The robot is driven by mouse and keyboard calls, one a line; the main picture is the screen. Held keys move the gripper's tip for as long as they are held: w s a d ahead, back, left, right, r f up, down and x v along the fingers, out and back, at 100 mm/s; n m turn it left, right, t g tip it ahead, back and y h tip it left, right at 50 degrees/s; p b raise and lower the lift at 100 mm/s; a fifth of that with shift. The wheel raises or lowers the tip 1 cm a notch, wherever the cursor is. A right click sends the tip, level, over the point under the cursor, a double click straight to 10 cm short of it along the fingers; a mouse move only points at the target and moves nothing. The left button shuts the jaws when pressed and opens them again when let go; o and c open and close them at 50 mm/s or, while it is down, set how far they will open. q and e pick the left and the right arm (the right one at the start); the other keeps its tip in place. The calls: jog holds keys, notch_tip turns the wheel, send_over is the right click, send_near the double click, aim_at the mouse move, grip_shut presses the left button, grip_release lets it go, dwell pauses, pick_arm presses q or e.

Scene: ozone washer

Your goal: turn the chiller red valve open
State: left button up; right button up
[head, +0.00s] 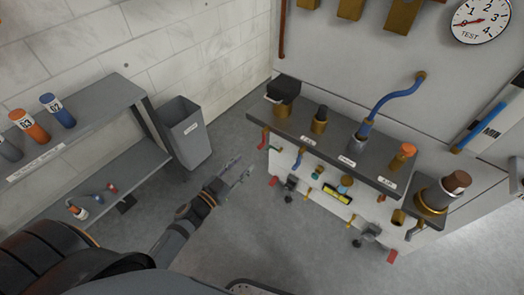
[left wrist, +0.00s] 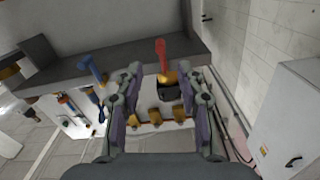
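A red valve handle (head: 263,138) hangs under the left end of the dark shelf on the machine in the head view. In the left wrist view the red handle (left wrist: 161,49) shows beyond the fingertips, above a brass fitting and a dark block. My left gripper (head: 243,166) is to the left of and below the red handle in the head picture. In the left wrist view my left gripper (left wrist: 164,76) is open, with a wide empty gap between its fingers. It looks apart from the handle. My right gripper is not in view. Small labels are too blurred to read surely.
A blue handle (head: 299,158) hangs beside the red one under the shelf (head: 330,144). Small red-tipped valves stick out lower on the machine. A grey bin (head: 186,132) and a shelf with bottles stand on the left. The floor between is clear.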

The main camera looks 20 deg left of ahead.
aim_at(260, 145)
pick_arm(q)
jog(key=p+x, duration=0.1)
jog(key=x, duration=0.9)
jog(key=shift+w+d, duration=0.1)
jog(key=shift+w, duration=0.1)
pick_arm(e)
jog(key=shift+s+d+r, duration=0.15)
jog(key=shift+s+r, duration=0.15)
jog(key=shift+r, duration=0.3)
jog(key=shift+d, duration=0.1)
pick_arm(q)
jog(key=shift+c, duration=0.6)
grip_shut()
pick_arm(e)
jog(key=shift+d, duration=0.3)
